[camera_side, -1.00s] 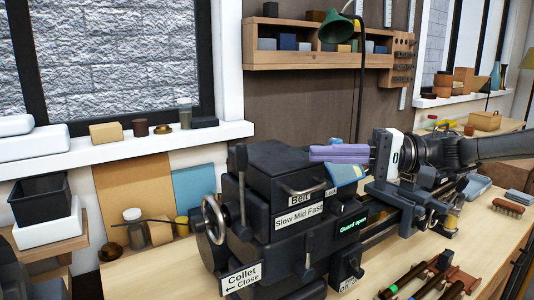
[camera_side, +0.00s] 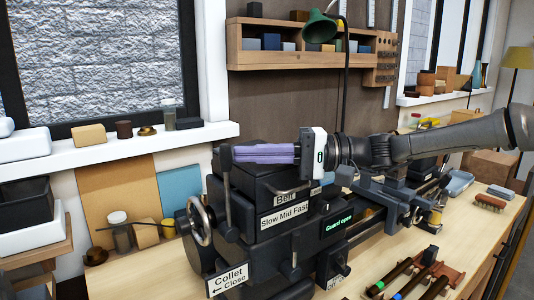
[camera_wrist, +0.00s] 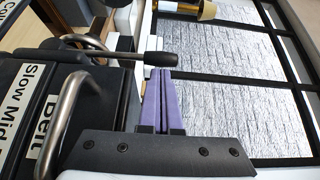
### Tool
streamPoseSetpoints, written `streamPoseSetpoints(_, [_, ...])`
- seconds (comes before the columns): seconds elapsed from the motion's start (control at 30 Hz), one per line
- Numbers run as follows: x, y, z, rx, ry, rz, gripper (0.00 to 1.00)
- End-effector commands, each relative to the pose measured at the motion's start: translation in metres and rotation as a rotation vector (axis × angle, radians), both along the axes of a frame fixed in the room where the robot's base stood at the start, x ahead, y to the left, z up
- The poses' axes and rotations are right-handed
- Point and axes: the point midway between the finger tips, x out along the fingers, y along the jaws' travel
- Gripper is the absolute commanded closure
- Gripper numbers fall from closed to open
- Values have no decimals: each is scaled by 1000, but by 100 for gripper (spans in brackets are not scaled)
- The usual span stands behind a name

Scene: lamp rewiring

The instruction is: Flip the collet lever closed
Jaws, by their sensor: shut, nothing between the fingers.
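The collet lever (camera_side: 227,188) is a dark upright handle with a thicker black grip at the left end of the lathe headstock (camera_side: 250,235). In the wrist view its black grip (camera_wrist: 150,58) lies across the tips of my fingers. My gripper (camera_side: 236,154) has long purple fingers, held together and empty, pointing left over the headstock. Its tips (camera_wrist: 161,74) are right beside the lever's grip; I cannot tell whether they touch. A white label (camera_side: 229,278) reads "Collet ← Close", with its arrow pointing left.
A spoked handwheel (camera_side: 197,222) is left of the headstock. A curved metal belt handle (camera_wrist: 68,112) stands close to my fingers. A "Guard open" sign (camera_side: 338,223) glows green. A window sill with small objects runs behind. Tools lie on the bench (camera_side: 160,279) at front right.

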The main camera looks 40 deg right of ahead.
Motion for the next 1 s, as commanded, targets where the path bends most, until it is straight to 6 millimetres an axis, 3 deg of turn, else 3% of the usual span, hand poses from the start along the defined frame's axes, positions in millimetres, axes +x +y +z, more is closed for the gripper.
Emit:
streamPoseSetpoints(0.57, [0,7,3,-39,-3,1,100])
streamPoseSetpoints(1.0, [0,46,8,-297,-6,4,100])
